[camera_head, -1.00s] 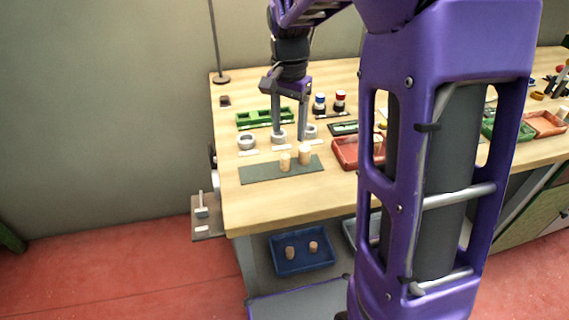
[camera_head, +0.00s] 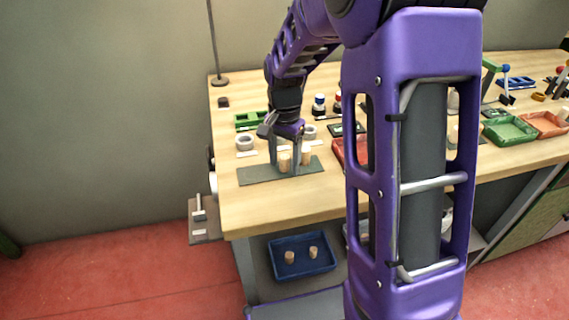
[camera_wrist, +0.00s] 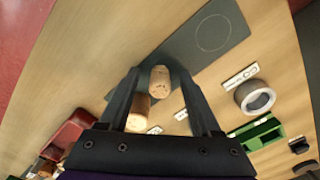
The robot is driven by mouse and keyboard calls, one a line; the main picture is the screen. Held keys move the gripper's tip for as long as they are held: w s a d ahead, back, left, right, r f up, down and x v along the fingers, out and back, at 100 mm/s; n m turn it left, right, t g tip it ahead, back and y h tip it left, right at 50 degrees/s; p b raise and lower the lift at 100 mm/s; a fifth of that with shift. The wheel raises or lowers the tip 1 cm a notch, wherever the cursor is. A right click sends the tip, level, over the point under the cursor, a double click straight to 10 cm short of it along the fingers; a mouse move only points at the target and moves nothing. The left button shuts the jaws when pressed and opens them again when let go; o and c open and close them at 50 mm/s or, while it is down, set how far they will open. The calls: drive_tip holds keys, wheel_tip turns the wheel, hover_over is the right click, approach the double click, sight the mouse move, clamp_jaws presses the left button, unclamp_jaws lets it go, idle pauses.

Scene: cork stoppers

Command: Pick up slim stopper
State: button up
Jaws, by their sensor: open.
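Two cork stoppers stand upright on a dark grey-green mat (camera_head: 258,175). The slimmer one (camera_head: 284,163) is on the left in the head view. In the wrist view a stopper (camera_wrist: 160,78) sits between my fingertips, and it appears to be the slim one. The thicker stopper (camera_head: 306,158) stands just right of my fingers in the head view; it also shows in the wrist view (camera_wrist: 138,114), close by the left finger. My gripper (camera_head: 284,168) is open, pointing down, with its fingers on either side of the slim stopper. I cannot tell whether they touch it.
Grey rings (camera_head: 245,143), a green holder (camera_head: 250,121) and white labels lie behind the mat. A red tray (camera_head: 339,150) is to the right. A blue bin (camera_head: 301,265) with two corks is below the table. The table front is clear.

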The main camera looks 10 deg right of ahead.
clamp_jaws()
idle(0.3)
